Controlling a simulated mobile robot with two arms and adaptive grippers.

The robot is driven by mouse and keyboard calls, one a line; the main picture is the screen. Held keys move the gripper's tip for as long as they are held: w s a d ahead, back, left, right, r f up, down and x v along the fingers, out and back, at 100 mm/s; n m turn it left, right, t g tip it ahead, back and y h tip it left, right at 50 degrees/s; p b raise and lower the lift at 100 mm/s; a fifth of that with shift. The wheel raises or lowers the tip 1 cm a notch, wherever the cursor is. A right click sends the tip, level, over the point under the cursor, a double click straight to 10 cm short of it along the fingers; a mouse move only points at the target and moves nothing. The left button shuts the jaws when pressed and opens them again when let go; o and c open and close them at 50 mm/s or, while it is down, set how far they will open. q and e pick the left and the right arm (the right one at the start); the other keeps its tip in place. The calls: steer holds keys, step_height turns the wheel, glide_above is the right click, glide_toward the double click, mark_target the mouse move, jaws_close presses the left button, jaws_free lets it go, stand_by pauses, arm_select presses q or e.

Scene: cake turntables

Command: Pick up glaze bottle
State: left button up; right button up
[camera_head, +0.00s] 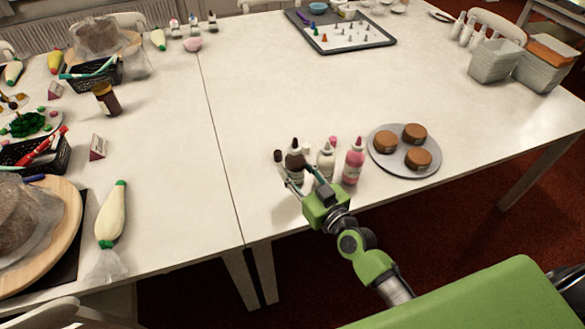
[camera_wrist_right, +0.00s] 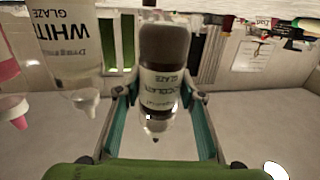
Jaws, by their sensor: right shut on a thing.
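My right gripper (camera_head: 298,174) reaches the near edge of the table and is shut on the brown chocolate glaze bottle (camera_head: 295,161). In the right wrist view the gripper (camera_wrist_right: 158,97) has a finger on each side of this bottle (camera_wrist_right: 163,60), whose label reads chocolate glaze; the picture is upside down. I cannot tell whether the bottle is clear of the table. The white glaze bottle (camera_head: 326,163) stands close to its right, and the pink glaze bottle (camera_head: 354,161) stands further right. My left gripper is not in view.
A grey plate (camera_head: 405,173) with brown cakes lies right of the bottles. A tray (camera_head: 340,46) with small colored nozzles is at the back. Piping bags (camera_head: 111,215), baskets and cake stands crowd the left table. The table middle is clear.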

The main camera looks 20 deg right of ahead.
mark_target(298, 165)
steer(key=s+r, duration=0.4)
steer(key=shift+s+d+r+p, duration=0.1)
steer(key=shift+r+p, duration=0.2)
steer(key=s+r, duration=0.2)
steer(key=s, duration=0.4)
steer(key=shift+s+d+r+b, duration=0.15)
steer(key=shift+s+r+b, duration=0.2)
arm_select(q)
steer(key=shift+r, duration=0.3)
arm_select(e)
steer(key=shift+o, duration=0.2)
steer(key=shift+s+r, duration=0.4)
steer(key=shift+s, duration=0.25)
